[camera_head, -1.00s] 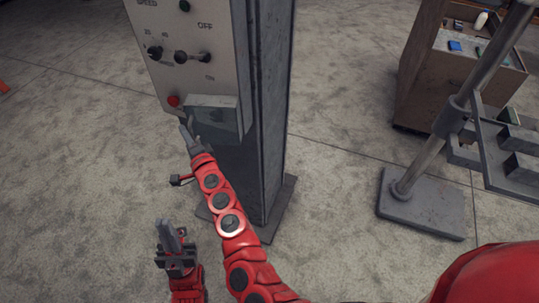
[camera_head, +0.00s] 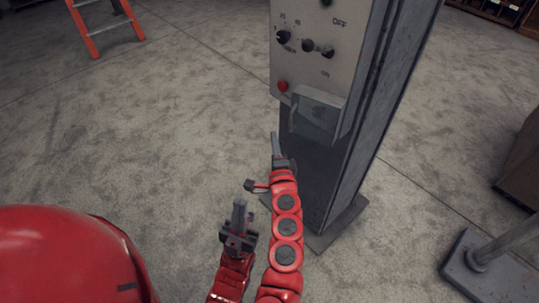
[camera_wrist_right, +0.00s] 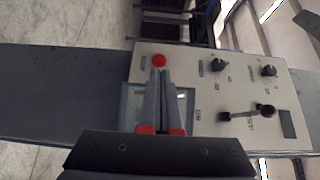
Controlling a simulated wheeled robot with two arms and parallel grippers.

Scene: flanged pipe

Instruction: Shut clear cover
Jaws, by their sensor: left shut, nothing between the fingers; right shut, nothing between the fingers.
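The clear cover (camera_head: 320,112) is a see-through box on the grey control panel (camera_head: 335,68). It stands open, sticking out below and right of the bare red button (camera_head: 282,86). My right gripper (camera_head: 275,135) is shut and empty, just below and left of the cover in the head view. In the right wrist view the shut fingers (camera_wrist_right: 160,72) point toward the red button (camera_wrist_right: 158,61) and hide part of the cover (camera_wrist_right: 187,97). I cannot tell whether they touch it. My left gripper (camera_head: 239,203) is shut and empty, lower and apart from the panel.
The panel sits on a dark metal column (camera_head: 375,110) with a floor plate. Black knobs (camera_head: 308,45) are above the cover. An orange ladder (camera_head: 95,25) stands far left, a pole base (camera_head: 485,265) at lower right. Floor left of the column is clear.

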